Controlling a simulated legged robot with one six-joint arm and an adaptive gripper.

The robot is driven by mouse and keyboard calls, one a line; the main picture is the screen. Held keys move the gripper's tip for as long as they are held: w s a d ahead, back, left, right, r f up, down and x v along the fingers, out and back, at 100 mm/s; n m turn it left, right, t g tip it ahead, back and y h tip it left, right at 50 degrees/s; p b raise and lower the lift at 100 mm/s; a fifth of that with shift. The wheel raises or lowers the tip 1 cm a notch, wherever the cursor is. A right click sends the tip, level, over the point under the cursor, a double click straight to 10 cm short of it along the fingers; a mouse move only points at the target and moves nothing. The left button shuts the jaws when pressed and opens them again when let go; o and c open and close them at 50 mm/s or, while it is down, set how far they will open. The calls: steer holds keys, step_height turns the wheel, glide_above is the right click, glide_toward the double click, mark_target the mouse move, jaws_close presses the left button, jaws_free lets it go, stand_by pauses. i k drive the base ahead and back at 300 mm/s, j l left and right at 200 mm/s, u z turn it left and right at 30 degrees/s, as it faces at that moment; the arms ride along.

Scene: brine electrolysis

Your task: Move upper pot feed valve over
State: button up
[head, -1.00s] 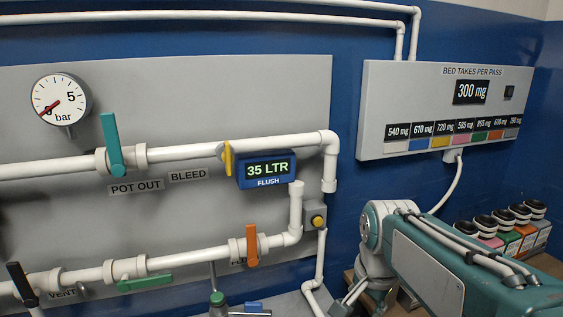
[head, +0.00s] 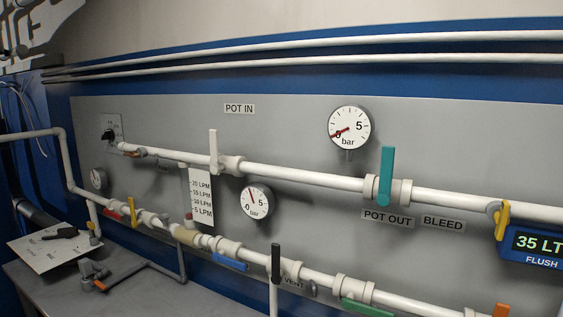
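One has a white handle (head: 213,152) standing upright across the pipe, below the POT IN label (head: 239,109). The other has a teal handle (head: 386,175), also upright across the pipe, above the POT OUT label (head: 388,217). No label in view reads "upper pot feed"; the POT IN label is the closest wording. My gripper and arm are outside this view.
A lower pipe carries red (head: 133,211), yellow, blue (head: 230,261), black (head: 275,262) and green (head: 367,307) handles. Gauges (head: 349,128) and a flow scale (head: 201,197) are on the panel. A grey bench (head: 140,298) with a white sheet (head: 52,249) lies at lower left.

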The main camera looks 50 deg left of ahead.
mark_target(216, 168)
steer(key=k+u, duration=0.2)
steer(key=u, duration=0.9)
steer(key=i+l+u, duration=0.15)
steer(key=u, duration=1)
